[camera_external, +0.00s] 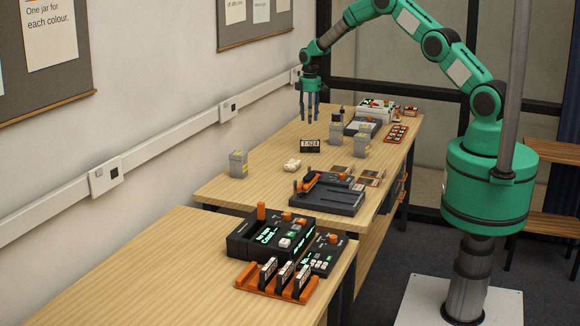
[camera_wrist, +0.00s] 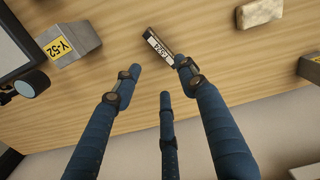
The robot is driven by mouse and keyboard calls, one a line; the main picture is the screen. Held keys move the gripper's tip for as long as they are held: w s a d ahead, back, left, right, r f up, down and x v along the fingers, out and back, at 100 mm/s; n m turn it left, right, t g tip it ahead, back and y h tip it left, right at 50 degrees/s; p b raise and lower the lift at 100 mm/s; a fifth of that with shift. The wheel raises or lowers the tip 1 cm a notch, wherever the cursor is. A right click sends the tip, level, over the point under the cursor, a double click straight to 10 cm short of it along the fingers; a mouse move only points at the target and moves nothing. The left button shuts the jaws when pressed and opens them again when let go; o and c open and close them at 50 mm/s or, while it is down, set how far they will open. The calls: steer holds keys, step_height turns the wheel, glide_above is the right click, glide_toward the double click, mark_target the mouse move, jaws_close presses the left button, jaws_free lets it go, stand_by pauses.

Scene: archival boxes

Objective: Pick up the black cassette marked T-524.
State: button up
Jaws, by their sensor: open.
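The black cassette marked T-524 (camera_external: 310,145) stands on the far wooden table, its white label facing the outside camera. In the wrist view the cassette (camera_wrist: 159,48) lies just beyond my fingertips, its label partly readable. My gripper (camera_external: 309,119) hangs above the table, fingers pointing down, a little above and behind the cassette in the outside view. Its blue fingers (camera_wrist: 160,80) are spread apart and hold nothing. The cassette is not between the fingers; it shows near the tips of the upper two.
A grey box marked Y-52 (camera_wrist: 70,44) stands left in the wrist view. A dark device (camera_external: 330,198) sits nearer the front. Wood around the cassette is bare.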

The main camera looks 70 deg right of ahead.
glide_toward(309, 152)
steer(key=shift+w+d+f, duration=0.25)
steer(key=shift+d+f, duration=0.3)
steer(key=shift+d, duration=0.15)
steer(key=shift+f, duration=0.1)
steer(key=shift+s+a+f, duration=0.1)
steer(key=shift+f, duration=2.4)
jaws_close()
